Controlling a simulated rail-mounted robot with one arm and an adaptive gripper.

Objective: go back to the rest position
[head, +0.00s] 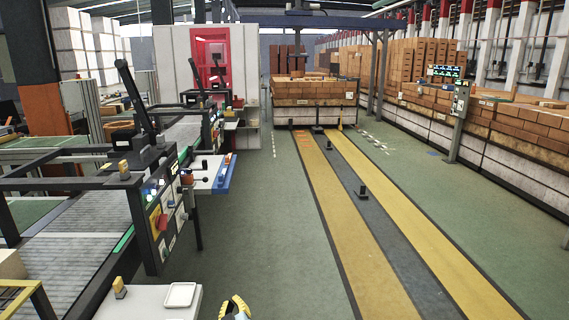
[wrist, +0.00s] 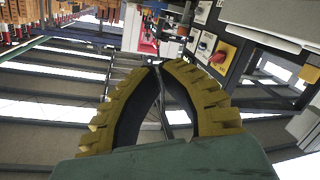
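My gripper (head: 235,308) shows only as a small yellow-and-black piece at the bottom edge of the head view, right of a white table. In the wrist view my gripper (wrist: 161,64) has two ribbed yellow fingers with dark inner faces. They bow outward and their tips come together. Nothing is held between them. The rest of my arm is out of the head view.
A control panel (head: 163,220) and roller conveyor (head: 75,262) stand at left. The white table (head: 148,306) holds a small white tray (head: 180,295). Yellow floor strips (head: 335,215) lead to stacked bricks (head: 313,91). The green floor (head: 260,220) between is clear.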

